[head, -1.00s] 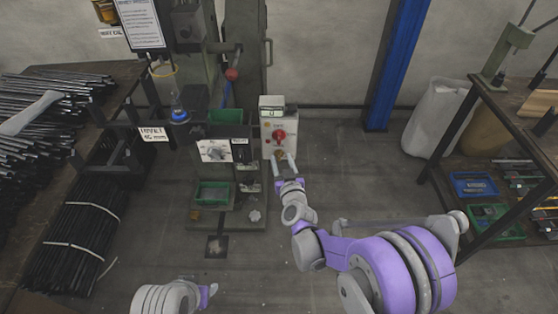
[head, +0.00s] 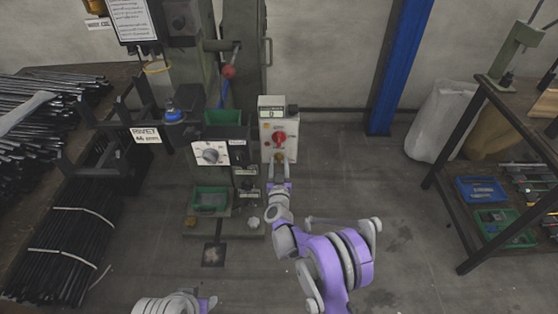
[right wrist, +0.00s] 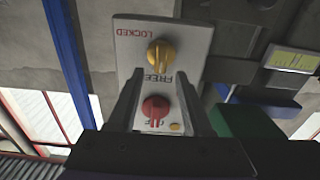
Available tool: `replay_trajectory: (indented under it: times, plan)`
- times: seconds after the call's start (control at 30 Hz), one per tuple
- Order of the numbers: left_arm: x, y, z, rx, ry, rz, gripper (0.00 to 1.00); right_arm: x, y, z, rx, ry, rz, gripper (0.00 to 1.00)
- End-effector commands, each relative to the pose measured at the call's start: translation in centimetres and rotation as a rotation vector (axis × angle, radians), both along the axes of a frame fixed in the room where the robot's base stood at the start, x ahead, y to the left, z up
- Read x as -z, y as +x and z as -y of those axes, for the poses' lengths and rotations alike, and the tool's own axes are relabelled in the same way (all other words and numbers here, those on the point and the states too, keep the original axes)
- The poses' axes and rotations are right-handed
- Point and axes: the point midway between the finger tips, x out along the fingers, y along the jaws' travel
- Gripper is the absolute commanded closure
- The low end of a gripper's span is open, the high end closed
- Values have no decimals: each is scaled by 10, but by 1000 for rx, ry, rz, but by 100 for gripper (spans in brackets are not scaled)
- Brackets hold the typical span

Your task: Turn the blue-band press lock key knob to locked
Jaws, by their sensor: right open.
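A pale grey control box (head: 266,128) is mounted on the green press in the head view. It has a red knob (head: 279,137) and below it a small yellow-brown key knob (head: 279,156). The red knob (right wrist: 155,107) shows there too. My right gripper (head: 279,165) is open and empty at the box's lower end, its fingers pointing toward the yellow knob.
A rack of rods (head: 62,235) stands at left, a shelf (head: 458,142) at right.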

Motion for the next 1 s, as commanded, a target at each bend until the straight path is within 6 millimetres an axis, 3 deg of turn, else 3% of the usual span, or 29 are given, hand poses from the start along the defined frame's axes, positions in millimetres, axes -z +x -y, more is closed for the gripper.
replay_trajectory:
  times: [0.2,0.5,0.77,1.0]
  plan:
    - [2,0,0,0,0,-1,50,0,20,0,0,-1,0,50]
    - [2,0,0,0,0,-1,50,0,21,0,0,-1,0,50]
    - [2,0,0,0,0,-1,50,0,21,0,0,-1,0,97]
    - [2,0,0,0,0,-1,50,0,21,0,0,-1,0,100]
